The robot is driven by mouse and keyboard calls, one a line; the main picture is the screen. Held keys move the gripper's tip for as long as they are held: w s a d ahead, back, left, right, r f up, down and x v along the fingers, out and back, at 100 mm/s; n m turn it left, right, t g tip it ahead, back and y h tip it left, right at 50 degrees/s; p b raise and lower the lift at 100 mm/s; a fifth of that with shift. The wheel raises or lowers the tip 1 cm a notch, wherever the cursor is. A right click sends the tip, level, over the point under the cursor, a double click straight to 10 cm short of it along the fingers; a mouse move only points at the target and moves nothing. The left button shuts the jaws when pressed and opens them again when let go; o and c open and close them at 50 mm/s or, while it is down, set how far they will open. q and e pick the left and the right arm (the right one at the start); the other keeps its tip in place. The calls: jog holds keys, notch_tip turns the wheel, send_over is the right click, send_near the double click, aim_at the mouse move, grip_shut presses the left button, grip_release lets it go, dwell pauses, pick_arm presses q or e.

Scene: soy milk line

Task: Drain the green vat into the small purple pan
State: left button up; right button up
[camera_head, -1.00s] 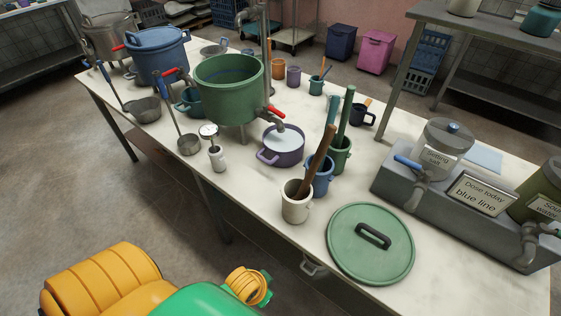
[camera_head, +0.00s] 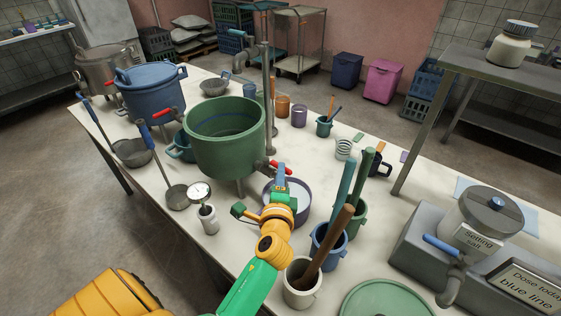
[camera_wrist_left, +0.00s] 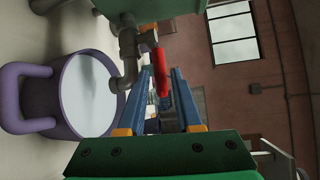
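The green vat (camera_head: 222,150) stands on legs on the table, with a tap and red handle (camera_head: 280,167) low on its right side. The tap (camera_wrist_left: 128,50) and red handle (camera_wrist_left: 160,72) also show in the left wrist view. The small purple pan (camera_head: 304,208) is under the spout, partly hidden by my left gripper (camera_head: 281,172). In the left wrist view the pan (camera_wrist_left: 55,128) holds whitish content; I see no stream. My left gripper (camera_wrist_left: 160,75) is open, its blue fingertips on either side of the red handle. Contact cannot be told. My right gripper is out of view.
A blue pot (camera_head: 328,246) and a cream pot (camera_head: 303,284) with upright tools stand close right of my left arm. A thermometer in a white holder (camera_head: 208,219) stands to its left. A green lid (camera_head: 385,302) lies at the front. A blue vat (camera_head: 150,95) stands behind left.

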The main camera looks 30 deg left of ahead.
pick_arm(q)
jog(key=x, duration=0.3)
jog(key=shift+s+a, duration=0.1)
jog(key=shift+w+a+f, duration=0.1)
jog(key=shift+w+f, duration=0.15)
jog(key=shift+s+r, duration=0.15)
jog(key=shift+s, duration=0.05)
grip_shut()
dwell(0.8)
